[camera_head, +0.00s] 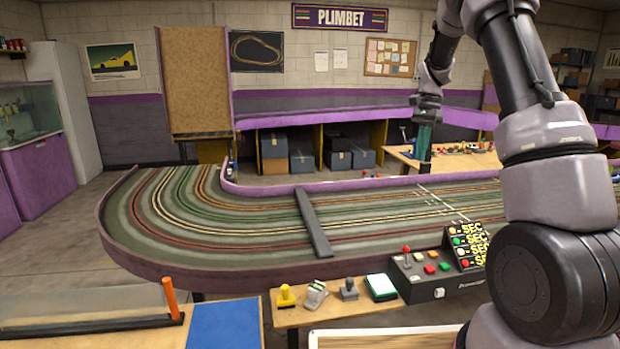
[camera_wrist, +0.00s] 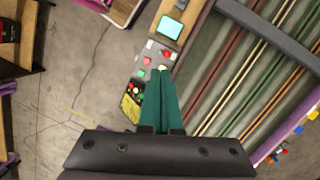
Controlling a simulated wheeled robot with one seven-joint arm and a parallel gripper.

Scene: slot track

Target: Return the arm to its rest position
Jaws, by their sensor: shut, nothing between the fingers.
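My arm rises at the right of the head view, bends over at the top and comes down to my gripper (camera_head: 423,150). The gripper points downward above the far side of the slot track (camera_head: 120,232), apart from it. Its green fingers are closed together with nothing between them. In the wrist view the closed green fingers (camera_wrist: 162,88) point toward the control box (camera_wrist: 147,65), which lies below and beyond them. Part of the track and the box is hidden behind my arm in the head view.
A black control box (camera_head: 430,277) with buttons and a joystick stands at the near edge, beside a small shelf (camera_head: 325,316) with a yellow stamp (camera_head: 286,297). A dark bar (camera_head: 313,222) crosses the track. A wooden table (camera_head: 470,160) with small items stands behind.

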